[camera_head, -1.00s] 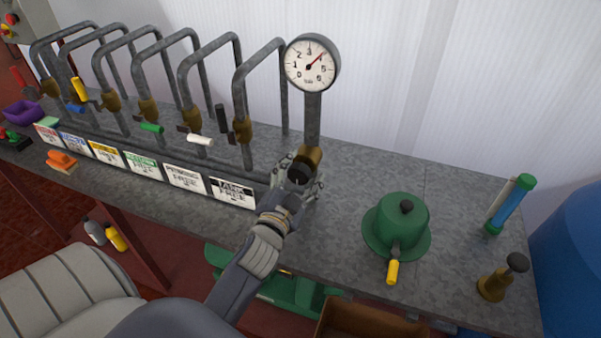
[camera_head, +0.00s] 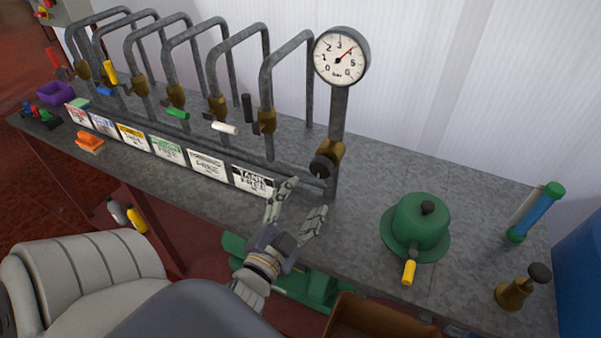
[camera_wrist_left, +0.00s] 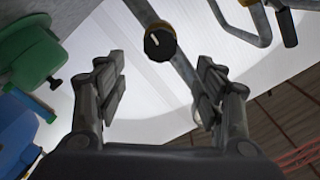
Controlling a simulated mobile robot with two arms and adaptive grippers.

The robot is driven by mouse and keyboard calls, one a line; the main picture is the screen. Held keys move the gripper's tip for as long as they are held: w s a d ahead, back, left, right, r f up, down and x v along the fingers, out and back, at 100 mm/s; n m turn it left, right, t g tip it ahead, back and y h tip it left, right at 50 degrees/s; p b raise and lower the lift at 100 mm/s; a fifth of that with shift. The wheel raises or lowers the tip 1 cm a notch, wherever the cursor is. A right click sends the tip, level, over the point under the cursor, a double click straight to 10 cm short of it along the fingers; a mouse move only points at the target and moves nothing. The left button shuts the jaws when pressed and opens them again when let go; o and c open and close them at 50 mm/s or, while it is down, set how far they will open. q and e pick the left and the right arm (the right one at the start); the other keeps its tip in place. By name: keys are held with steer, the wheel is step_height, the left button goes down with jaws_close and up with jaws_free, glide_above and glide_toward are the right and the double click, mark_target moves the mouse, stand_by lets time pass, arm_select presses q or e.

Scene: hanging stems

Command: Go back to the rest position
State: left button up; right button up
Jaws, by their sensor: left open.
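My left gripper (camera_head: 300,203) is open and empty in the head view, in front of the bench's front edge and below the gauge post. Its fingers are spread apart and touch nothing that I can see. In the left wrist view the open fingers (camera_wrist_left: 163,85) frame a round black knob (camera_wrist_left: 160,42) on the post, apart from it. The same black knob (camera_head: 321,167) sits on the brass valve under the pressure gauge (camera_head: 341,56) in the head view. My right gripper is in neither view.
The grey bench (camera_head: 385,190) carries several bent pipes with coloured valve handles and a row of labels. A green domed pot (camera_head: 420,222), a brass plunger-like piece (camera_head: 513,293) and a blue-green cylinder (camera_head: 537,212) stand at right. A brown box (camera_head: 375,318) is below the front edge.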

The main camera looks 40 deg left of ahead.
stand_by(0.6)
arm_select(q)
steer(key=s+d+f+n+g+h, duration=0.1)
steer(key=s+f+n+g, duration=0.1)
steer(key=f+g, duration=0.25)
steer(key=s+d+f+n+g, duration=0.1)
steer(key=f+n+g, duration=0.15)
steer(key=f, duration=0.35)
steer(key=s+d+f+m+g+h, duration=0.1)
steer(key=s+d+f+g+h, duration=0.15)
steer(key=s+g, duration=0.2)
steer(key=s+d+f+g+h, duration=0.1)
steer(key=s+d+f+g, duration=0.25)
steer(key=s, duration=0.25)
step_height(320, 180, down, 27)
steer(key=s+b, duration=0.1)
steer(key=s, duration=0.1)
steer(key=s+a+f+g+b, duration=0.1)
steer(key=s+a+f, duration=0.1)
steer(key=s+f, duration=1.5)
steer(key=shift+f+g, duration=0.15)
steer(key=shift+g, duration=0.15)
